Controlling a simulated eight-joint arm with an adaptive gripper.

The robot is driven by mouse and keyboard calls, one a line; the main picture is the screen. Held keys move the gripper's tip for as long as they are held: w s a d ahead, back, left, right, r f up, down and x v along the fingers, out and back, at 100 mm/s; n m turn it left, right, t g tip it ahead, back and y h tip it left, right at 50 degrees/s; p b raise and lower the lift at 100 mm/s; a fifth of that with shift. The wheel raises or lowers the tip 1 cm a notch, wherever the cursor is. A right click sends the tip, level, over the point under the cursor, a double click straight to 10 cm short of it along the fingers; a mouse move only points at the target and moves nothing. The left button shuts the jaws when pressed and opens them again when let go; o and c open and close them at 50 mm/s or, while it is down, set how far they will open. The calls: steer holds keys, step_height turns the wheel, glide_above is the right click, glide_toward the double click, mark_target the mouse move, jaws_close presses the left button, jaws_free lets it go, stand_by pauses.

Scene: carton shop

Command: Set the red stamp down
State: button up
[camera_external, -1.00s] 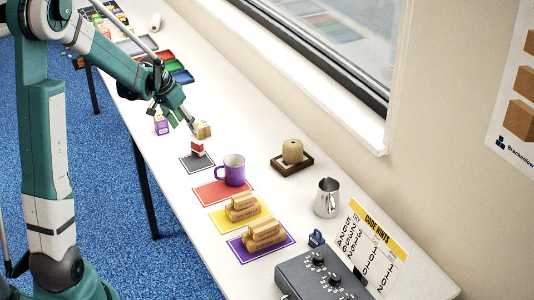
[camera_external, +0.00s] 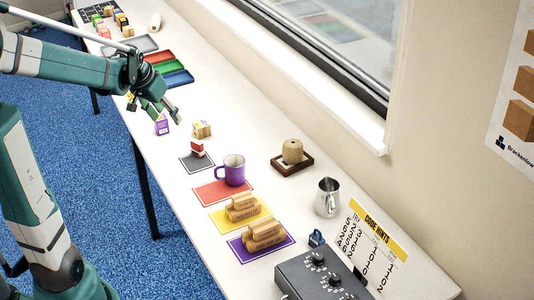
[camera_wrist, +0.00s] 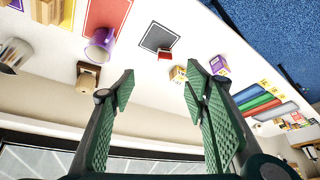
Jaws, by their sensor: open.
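The red stamp (camera_external: 197,149) is a small red and white block standing on the dark grey mat (camera_external: 187,165). In the wrist view the red stamp (camera_wrist: 165,54) sits at the edge of the grey mat (camera_wrist: 158,37). My gripper (camera_external: 176,120) is above the table, up and to the left of the stamp in the external view, and apart from it. In the wrist view my gripper (camera_wrist: 157,80) has its two green-padded fingers spread wide with nothing between them. The stamp is beyond the fingertips.
Wooden stamps rest on the yellow mat (camera_external: 222,218) and purple mat (camera_external: 283,242). Coloured trays (camera_external: 166,67) lie farther back.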

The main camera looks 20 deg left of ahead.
steer(key=s+r+n+t, duration=0.1)
steer(key=s+r, duration=0.1)
steer(key=s, duration=1)
steer(key=s+r+n+y, duration=0.1)
steer(key=s+r, duration=0.1)
steer(key=s, duration=1)
steer(key=shift+s+a+r+n+t, duration=0.25)
steer(key=shift+a+r+n+t, duration=0.05)
steer(key=shift+n+t, duration=0.1)
